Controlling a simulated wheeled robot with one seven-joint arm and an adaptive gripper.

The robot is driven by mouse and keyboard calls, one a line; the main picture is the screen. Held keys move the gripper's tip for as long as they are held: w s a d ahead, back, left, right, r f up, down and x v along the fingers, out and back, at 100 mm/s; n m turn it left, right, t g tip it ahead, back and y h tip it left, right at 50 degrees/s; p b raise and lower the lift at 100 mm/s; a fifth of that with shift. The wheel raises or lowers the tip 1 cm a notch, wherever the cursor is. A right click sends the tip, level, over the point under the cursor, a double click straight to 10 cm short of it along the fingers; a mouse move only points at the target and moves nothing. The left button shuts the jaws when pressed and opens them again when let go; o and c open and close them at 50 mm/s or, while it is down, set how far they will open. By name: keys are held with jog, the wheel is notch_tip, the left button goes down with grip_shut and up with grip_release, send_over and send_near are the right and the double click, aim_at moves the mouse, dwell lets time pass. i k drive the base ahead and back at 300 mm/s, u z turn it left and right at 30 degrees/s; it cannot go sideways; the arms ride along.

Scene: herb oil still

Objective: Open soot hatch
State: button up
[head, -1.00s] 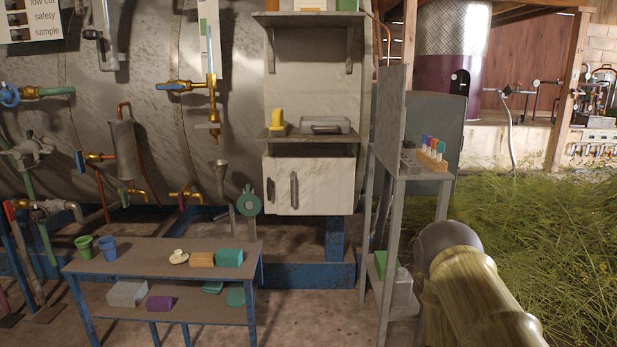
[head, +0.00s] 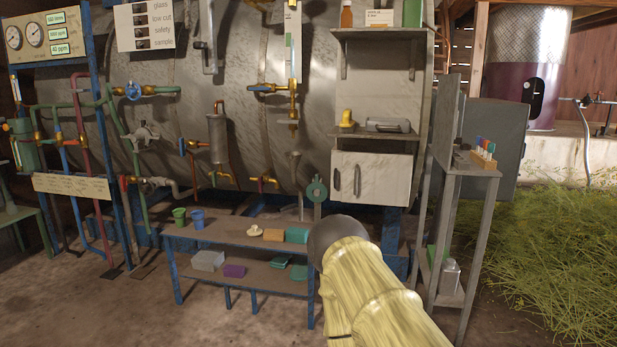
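No part is labelled as the soot hatch, so I cannot tell for certain which it is. A white cabinet (head: 371,178) with two dark upright handles is under the wall shelf, its front seemingly closed. A small black plate or opening (head: 533,98) is on the side of the purple drum (head: 508,88) at the upper right. My arm's pale yellow link with a dark round end rises from the bottom, in front of the low table's right end and below the cabinet. My gripper is not in view.
A low blue-legged table (head: 215,232) holds cups and blocks. A tall narrow grey stand (head: 466,168) is right of my arm. Pipes and valves line the large tank (head: 240,60). Bare floor (head: 110,310) is free at the lower left; grass (head: 550,235) is at the right.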

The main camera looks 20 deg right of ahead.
aim_at(380, 179)
jog(key=u, duration=0.35)
jog(key=i, duration=2.45)
jog(key=z, duration=1.7)
jog(key=i, duration=0.75)
jog(key=z, duration=0.65)
